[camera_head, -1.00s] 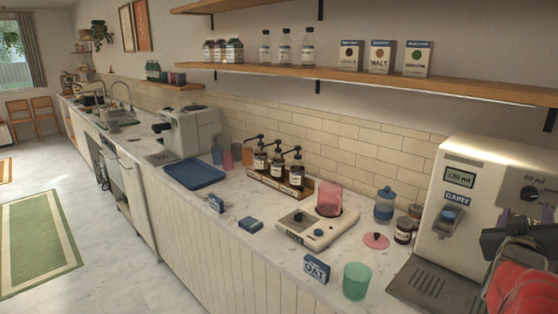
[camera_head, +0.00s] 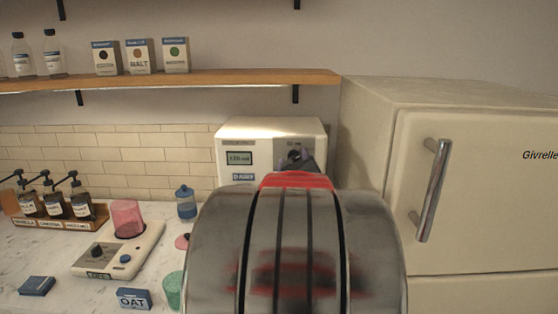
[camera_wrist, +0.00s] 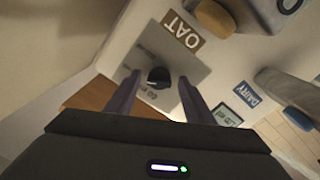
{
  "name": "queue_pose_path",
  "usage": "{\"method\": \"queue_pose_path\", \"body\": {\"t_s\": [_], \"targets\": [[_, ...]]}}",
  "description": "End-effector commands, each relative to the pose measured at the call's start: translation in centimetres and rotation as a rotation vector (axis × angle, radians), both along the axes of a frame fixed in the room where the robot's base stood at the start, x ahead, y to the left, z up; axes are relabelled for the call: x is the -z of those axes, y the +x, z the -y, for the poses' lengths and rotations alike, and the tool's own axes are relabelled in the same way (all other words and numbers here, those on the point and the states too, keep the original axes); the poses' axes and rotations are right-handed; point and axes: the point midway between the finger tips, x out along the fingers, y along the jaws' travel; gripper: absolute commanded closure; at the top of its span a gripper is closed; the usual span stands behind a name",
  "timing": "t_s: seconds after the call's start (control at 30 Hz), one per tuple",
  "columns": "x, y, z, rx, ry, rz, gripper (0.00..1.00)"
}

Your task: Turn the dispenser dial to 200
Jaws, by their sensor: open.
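The dispenser (camera_head: 228,134) is a cream machine beside the fridge. Its small display (camera_head: 239,158) appears to read 120 ml. The black round dial (camera_wrist: 158,77) sits on a grey plate in the wrist view, with small "60 ml" lettering beside it. In the head view the dial (camera_head: 294,156) is partly covered by my arm. My gripper (camera_wrist: 160,84) is open, with its two dark fingers on either side of the dial. I cannot tell whether they touch it. The display (camera_wrist: 228,115) also shows in the wrist view, too tilted to read.
OAT (camera_wrist: 183,28) and DAIRY (camera_wrist: 249,92) labels sit near the dial, with spouts beside them. The fridge (camera_head: 480,190) stands close on the right. A shelf (camera_head: 190,78) runs above.

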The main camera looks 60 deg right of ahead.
Motion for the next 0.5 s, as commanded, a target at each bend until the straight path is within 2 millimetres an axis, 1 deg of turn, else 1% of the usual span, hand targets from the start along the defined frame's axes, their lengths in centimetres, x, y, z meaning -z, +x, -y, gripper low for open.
{"method": "queue_pose_path", "body": {"t_s": [0.2, 0.5], "targets": [[-0.01, 0.0, -0.01, 0.0, 0.0, 0.0, 0.52], [-0.01, -0.04, 0.0, 0.001, 0.0, 0.0, 0.73]]}}
